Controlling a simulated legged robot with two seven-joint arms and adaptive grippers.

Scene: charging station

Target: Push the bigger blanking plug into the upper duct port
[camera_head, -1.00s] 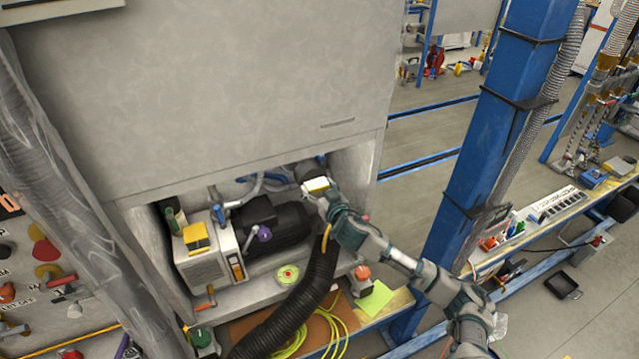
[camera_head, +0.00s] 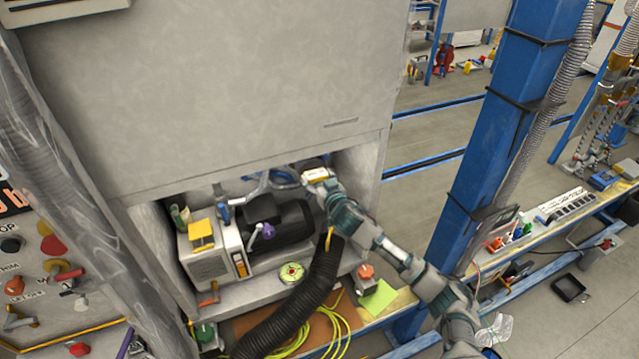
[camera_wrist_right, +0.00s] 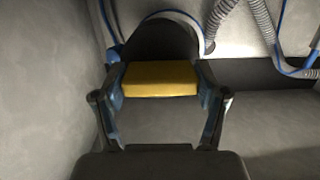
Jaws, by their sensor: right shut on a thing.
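My right gripper (camera_head: 317,177) reaches into the upper right of the cabinet recess. In the right wrist view its two fingers (camera_wrist_right: 160,88) are shut on the sides of a yellow block, the grip of the blanking plug (camera_wrist_right: 160,79). In the head view the plug (camera_head: 316,174) shows as a small pale and yellow piece at the fingertips. A dark rounded shape (camera_wrist_right: 160,40) stands right behind the yellow block; I cannot tell whether it is the plug's face or the duct port. The port's opening is hidden, so seating cannot be judged. My left gripper is out of view.
A dark motor (camera_head: 278,228) and a grey box with a yellow top (camera_head: 201,235) fill the recess to the left. A black corrugated hose (camera_head: 305,305) runs below my right arm. The recess side wall (camera_wrist_right: 45,90) is close on the left in the wrist view.

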